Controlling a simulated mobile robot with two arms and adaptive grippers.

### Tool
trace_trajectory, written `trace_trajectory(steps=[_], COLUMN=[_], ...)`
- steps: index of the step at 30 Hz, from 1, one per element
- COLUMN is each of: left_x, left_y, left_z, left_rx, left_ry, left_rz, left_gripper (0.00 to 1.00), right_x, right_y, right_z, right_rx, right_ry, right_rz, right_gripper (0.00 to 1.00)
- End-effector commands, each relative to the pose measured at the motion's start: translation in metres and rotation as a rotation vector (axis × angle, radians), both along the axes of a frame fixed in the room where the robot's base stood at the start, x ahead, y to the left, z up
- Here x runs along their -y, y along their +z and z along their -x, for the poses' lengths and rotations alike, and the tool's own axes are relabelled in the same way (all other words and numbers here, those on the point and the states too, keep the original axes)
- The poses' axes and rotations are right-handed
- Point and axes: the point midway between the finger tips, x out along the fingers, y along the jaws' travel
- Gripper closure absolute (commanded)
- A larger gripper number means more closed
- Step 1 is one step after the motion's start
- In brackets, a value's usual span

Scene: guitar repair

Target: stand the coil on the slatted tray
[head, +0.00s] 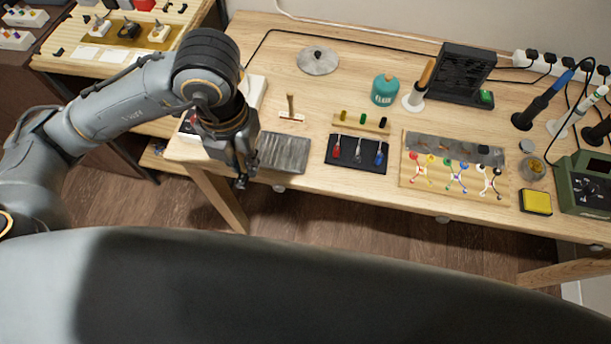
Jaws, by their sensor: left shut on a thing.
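My left gripper (242,180) points down at the front left edge of the workbench. It is shut on a small dark thing between its fingertips, too small and shaded to make out. I cannot tell whether this is the coil, and I see no other clear coil. A pale wooden slatted tray (186,12) lies at the top left, away from the gripper, with several small parts on it. A grey ridged plate (284,152) lies on the bench just right of the gripper. My right gripper is not in view.
The workbench (335,95) also holds a teal flux jar (384,90), a black mat (357,154) with colored tools and a wiring board (455,175). Soldering irons and a green station (588,183) stand at the right. The back left of the bench is fairly clear.

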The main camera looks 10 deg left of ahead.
Motion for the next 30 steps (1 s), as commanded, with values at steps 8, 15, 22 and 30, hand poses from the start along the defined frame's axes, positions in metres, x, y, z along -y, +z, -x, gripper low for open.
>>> trace_trajectory(steps=[8, 15, 22, 30], left_x=[0.004, 0.015, 0.021, 0.024], left_y=[-0.015, -0.038, -0.081, -0.101], left_z=[-0.029, -0.088, -0.12, -0.136], left_rx=[-0.001, -0.001, 0.0, 0.0], left_ry=[0.057, 0.054, 0.051, 0.051], left_rz=[0.0, -0.003, -0.004, -0.003], left_gripper=[1.0, 1.0, 1.0, 1.0], right_x=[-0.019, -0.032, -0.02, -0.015], right_y=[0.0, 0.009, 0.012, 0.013], right_z=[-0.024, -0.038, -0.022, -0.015], right_rx=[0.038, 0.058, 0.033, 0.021], right_ry=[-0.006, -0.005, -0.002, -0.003], right_rz=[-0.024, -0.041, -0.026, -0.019], right_gripper=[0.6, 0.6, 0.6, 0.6])
